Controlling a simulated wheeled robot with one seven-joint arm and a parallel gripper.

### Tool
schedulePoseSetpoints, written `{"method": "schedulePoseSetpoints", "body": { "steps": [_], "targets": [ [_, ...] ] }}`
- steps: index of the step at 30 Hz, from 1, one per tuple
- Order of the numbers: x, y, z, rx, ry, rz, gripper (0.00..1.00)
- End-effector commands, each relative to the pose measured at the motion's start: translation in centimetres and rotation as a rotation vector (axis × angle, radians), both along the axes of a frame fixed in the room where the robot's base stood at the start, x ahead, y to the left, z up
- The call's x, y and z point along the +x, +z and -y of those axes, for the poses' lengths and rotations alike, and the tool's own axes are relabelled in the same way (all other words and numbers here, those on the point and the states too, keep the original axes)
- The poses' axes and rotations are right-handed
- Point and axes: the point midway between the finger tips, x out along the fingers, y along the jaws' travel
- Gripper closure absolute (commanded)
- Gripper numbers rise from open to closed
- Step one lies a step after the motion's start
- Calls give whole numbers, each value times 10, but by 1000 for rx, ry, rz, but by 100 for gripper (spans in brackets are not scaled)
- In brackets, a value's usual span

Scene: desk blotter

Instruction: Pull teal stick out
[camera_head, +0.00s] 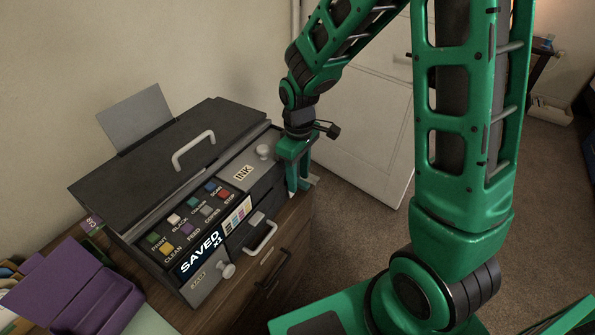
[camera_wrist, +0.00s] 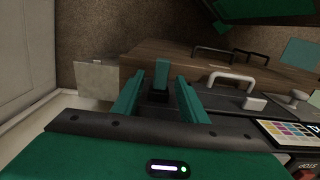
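The teal stick (camera_wrist: 161,74) shows in the wrist view, standing out from a dark part beside the printer. My gripper (camera_wrist: 158,82) is open, with one teal finger on each side of the stick and a visible gap on both sides. In the head view my gripper (camera_head: 297,186) points down at the right side of the dark printer (camera_head: 160,160). There the stick cannot be told apart from my green fingers. The printer also shows in the wrist view (camera_wrist: 235,125).
The printer front has coloured buttons, an INK cover (camera_head: 243,172), a screen reading SAVED (camera_head: 200,250) and a JAM drawer (camera_head: 205,283). A purple box (camera_head: 75,290) lies at the lower left. A white door (camera_head: 360,110) stands behind my arm. Open carpet lies to the right.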

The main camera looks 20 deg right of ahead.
Motion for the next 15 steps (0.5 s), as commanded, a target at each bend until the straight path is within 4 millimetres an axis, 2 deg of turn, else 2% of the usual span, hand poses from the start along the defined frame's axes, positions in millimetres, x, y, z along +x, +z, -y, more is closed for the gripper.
{"method": "schedulePoseSetpoints", "body": {
  "steps": [4,5,9,15],
  "targets": [
    [0,0,0,0,0,0,61],
    [0,0,0,0,0,0,66],
    [0,0,0,0,0,0,99],
    [0,0,0,0,-1,1,100]
  ]
}}
